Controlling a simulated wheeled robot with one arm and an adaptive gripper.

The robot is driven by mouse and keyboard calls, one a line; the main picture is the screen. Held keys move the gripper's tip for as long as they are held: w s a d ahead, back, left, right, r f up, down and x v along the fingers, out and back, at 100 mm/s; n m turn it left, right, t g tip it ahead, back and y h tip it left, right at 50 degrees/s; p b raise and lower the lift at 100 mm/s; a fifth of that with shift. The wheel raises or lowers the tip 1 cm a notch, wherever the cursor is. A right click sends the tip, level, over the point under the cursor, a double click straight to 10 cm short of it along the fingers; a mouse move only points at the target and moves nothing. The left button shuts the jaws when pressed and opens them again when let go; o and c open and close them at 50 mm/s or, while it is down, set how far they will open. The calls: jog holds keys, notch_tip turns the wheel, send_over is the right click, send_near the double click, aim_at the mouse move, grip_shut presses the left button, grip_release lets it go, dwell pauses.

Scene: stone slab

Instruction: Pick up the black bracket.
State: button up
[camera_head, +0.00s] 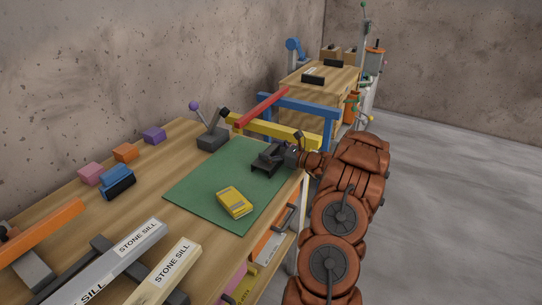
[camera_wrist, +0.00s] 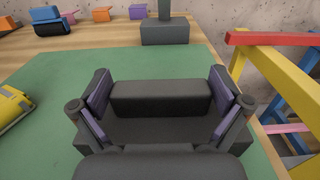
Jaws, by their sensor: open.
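The black bracket (camera_wrist: 160,98) sits on the green mat (camera_head: 190,194) near its right edge, with a raised block and a lower flat part showing in the wrist view. My gripper (camera_wrist: 160,100) is open, with one purple-padded finger on each side of the bracket's raised block. Small gaps seem to show between the pads and the block; I cannot tell if either touches. In the head view the bracket (camera_head: 266,168) is partly hidden by my gripper, which reaches in from the right. The bracket's near lower part is hidden behind the gripper body in the wrist view.
A yellow box (camera_head: 234,203) lies on the mat nearby. A dark block with a lever (camera_head: 212,138) stands behind the mat. A yellow beam (camera_head: 268,131), blue frame (camera_head: 328,118) and red bar (camera_head: 262,107) stand close beyond the bracket. Stone sills (camera_head: 117,262) lie at front left.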

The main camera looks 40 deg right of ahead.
jog(key=shift+c, duration=0.2)
jog(key=c, duration=0.8)
